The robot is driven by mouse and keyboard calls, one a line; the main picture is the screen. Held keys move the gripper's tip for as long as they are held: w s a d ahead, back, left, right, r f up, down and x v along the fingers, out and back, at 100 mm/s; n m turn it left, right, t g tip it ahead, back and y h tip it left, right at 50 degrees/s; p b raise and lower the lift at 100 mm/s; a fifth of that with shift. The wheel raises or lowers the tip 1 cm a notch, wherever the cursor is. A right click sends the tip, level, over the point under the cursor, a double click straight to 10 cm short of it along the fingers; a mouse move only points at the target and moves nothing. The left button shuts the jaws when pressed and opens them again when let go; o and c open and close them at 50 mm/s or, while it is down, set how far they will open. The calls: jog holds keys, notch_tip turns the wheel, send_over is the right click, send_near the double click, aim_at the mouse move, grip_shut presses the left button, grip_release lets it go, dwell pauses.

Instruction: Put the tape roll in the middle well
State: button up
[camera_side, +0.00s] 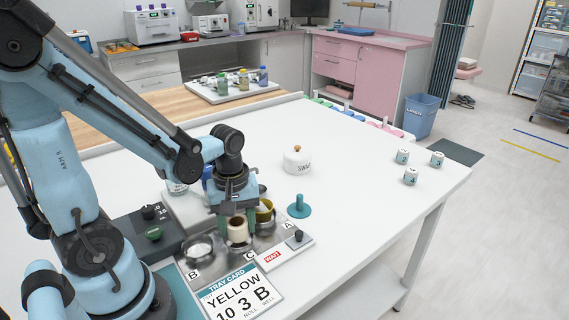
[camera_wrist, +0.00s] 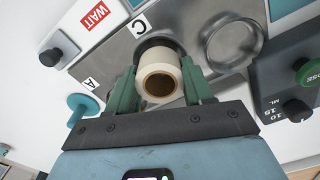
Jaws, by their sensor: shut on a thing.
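The cream tape roll (camera_side: 238,231) is upright between the two green fingers of my gripper (camera_side: 237,228). In the wrist view the tape roll (camera_wrist: 160,78) shows its brown core, with a finger on each side. It overlaps the middle well, marked C (camera_wrist: 152,44), on the metal tray (camera_wrist: 192,28). I cannot tell how far above or inside the well its lower end is. The well marked B (camera_side: 200,249) is on the left in the side view. The well marked A is behind my gripper, with a yellow ring-shaped thing (camera_side: 265,211) near it.
A tray card (camera_side: 238,291) reading YELLOW 10 3 B lies in front. A grey dosing box (camera_side: 148,232) is left.

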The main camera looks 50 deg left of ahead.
jog(key=shift+f, duration=0.45)
dwell(1.1)
jog(key=shift+r, duration=0.35)
jog(key=shift+r, duration=0.3)
jog(key=shift+r, duration=0.1)
jog(key=shift+f, duration=0.8)
dwell(0.9)
jog(key=shift+r, duration=0.2)
jog(key=shift+r, duration=0.35)
jog(key=shift+r, duration=0.25)
